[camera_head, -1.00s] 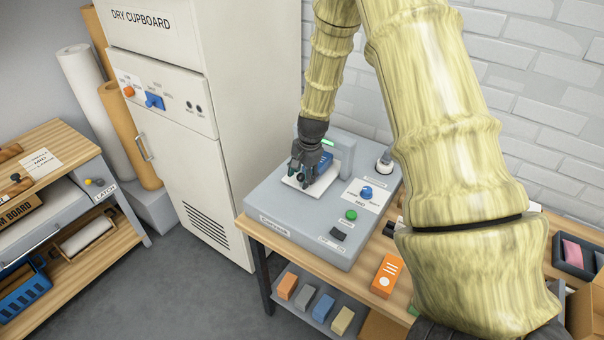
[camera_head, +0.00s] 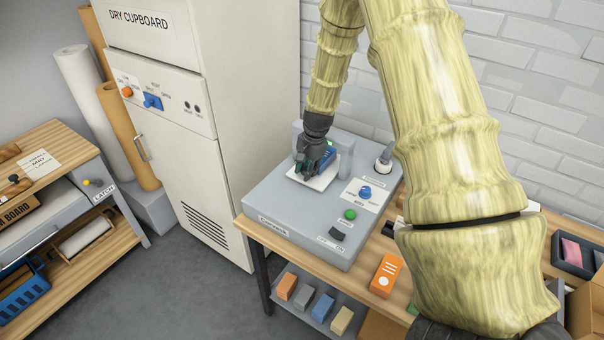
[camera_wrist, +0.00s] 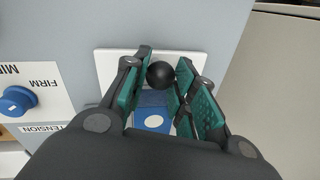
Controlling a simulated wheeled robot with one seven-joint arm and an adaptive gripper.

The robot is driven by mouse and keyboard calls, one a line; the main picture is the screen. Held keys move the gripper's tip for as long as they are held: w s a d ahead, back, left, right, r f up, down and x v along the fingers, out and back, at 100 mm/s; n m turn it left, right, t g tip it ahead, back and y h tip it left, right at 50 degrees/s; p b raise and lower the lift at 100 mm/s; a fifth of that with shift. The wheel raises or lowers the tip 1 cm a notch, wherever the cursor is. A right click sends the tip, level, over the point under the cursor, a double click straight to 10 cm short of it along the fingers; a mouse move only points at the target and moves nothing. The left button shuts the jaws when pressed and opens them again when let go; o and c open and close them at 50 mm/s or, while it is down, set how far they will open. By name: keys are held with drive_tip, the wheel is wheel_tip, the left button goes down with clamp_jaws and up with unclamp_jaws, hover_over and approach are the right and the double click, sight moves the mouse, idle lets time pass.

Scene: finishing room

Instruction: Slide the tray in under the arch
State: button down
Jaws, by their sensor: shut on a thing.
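The tray is a flat white plate (camera_head: 310,182) on top of a grey machine. It carries a black ball knob (camera_wrist: 160,74) and a blue block with a white dot (camera_wrist: 153,120). My gripper (camera_head: 307,165) reaches down over the tray, its teal finger pads on either side of the knob, shut on it. The grey arch (camera_head: 346,158) stands on the machine just behind the tray; my gripper and wrist partly hide its opening. I cannot tell how far the tray's back edge is from the arch.
The grey machine (camera_head: 284,218) has a blue knob (camera_head: 365,192), a green button (camera_head: 349,214) and a dark switch (camera_head: 337,233) on its right. A round post (camera_head: 384,160) stands at its back right. A tall cream cupboard (camera_head: 240,110) rises close on the left.

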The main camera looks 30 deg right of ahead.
drive_tip(key=shift+w+d+r, duration=0.1)
drive_tip(key=shift+d+r, duration=0.05)
drive_tip(key=shift+d, duration=0.05)
drive_tip(key=c, duration=1.6)
unclamp_jaws()
drive_tip(key=o, duration=0.5)
drive_tip(key=shift+d, duration=0.15)
drive_tip(key=shift+c, duration=0.2)
wheel_tip(320, 180, up, 12)
drive_tip(key=s, duration=0.2)
drive_tip(key=shift+s+d+f, duration=0.15)
drive_tip(key=shift+f, duration=0.1)
